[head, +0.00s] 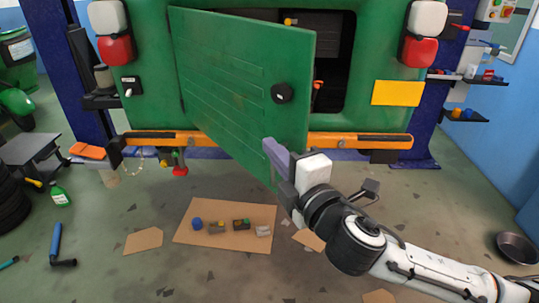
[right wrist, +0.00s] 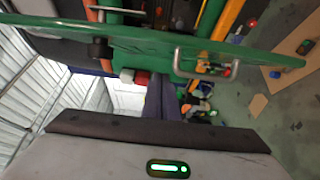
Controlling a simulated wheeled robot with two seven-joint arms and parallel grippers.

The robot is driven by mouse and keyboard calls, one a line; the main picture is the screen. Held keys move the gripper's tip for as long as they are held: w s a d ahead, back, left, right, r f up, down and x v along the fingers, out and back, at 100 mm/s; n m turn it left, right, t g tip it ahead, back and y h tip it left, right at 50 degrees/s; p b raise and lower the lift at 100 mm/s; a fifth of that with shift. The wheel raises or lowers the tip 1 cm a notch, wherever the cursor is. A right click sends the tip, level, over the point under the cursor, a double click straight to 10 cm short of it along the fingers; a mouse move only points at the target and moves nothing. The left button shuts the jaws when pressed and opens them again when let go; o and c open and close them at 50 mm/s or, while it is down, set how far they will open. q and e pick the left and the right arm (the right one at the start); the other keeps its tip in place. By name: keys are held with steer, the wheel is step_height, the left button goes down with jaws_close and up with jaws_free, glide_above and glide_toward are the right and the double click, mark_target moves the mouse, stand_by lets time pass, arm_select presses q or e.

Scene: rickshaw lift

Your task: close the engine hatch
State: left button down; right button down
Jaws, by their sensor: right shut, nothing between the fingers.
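The green engine hatch (head: 235,75) stands partly open, swung out from its left side at the back of the green rickshaw. A round black knob (head: 283,93) sits near its free right edge. The dark engine opening (head: 335,60) shows to the right of the hatch. My right gripper (head: 275,155) is shut and empty, in front of the hatch's lower right part in the head view. In the right wrist view the hatch (right wrist: 130,35) crosses the top, with a metal handle (right wrist: 205,65) close to the fingers (right wrist: 168,90). I cannot tell whether they touch. My left gripper is out of view.
An orange bumper (head: 360,141) runs below the opening. Blue lift posts (head: 88,70) stand at both sides. A cardboard sheet (head: 225,238) with several small parts lies on the floor below. A black pan (head: 518,248) lies at the right. Shelves hang on the right wall.

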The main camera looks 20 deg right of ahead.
mark_target(291, 146)
steer(key=d, duration=0.3)
steer(key=shift+w+d, duration=0.2)
steer(key=shift+w, duration=0.25)
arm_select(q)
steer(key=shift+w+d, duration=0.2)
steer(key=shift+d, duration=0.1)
arm_select(e)
steer(key=shift+s+d, duration=0.1)
steer(key=shift+d, duration=0.1)
